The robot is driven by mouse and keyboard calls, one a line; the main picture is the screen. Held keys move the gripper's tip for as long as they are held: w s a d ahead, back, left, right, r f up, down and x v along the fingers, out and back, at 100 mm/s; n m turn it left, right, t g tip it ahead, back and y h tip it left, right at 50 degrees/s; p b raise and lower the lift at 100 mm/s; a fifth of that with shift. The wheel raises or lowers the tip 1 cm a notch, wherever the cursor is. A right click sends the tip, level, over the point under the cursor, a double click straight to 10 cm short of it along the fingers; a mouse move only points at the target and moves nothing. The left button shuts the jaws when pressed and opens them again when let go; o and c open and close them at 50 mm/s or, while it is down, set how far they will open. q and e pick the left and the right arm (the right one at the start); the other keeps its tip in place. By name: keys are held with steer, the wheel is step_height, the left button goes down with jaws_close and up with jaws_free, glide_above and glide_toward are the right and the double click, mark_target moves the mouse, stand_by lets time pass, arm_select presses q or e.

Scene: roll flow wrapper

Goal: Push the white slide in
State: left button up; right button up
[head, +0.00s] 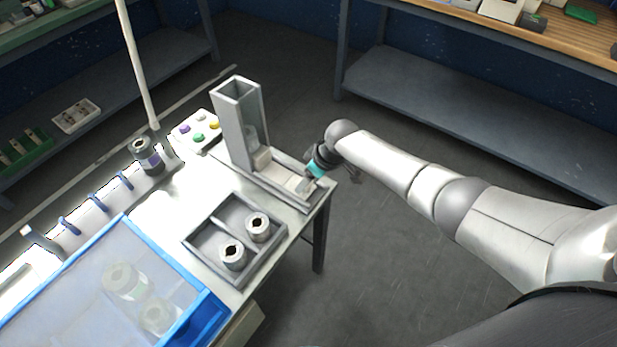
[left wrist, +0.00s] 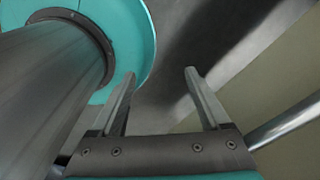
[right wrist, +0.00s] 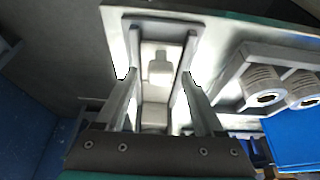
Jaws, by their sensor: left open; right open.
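The white slide (head: 280,174) lies in a grey channel at the foot of an upright square grey chute (head: 240,120). In the right wrist view the slide (right wrist: 158,70) shows as a pale block with a raised knob between the channel walls. My right gripper (head: 308,184) is at the outer end of the channel, pointing at it. In its wrist view the right gripper (right wrist: 160,76) is open, its fingers to either side of the channel. I cannot tell whether it touches the slide. My left gripper (left wrist: 160,74) is open and empty, seen only in its own wrist view.
A grey tray (head: 190,243) with two rolls stands beside the channel. A blue-framed clear cover (head: 130,290) lies over more rolls. A button box (head: 197,130) and a dark roll (head: 147,155) stand behind. Open floor lies right of the table.

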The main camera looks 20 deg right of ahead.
jaws_close()
stand_by(0.4)
stand_by(0.9)
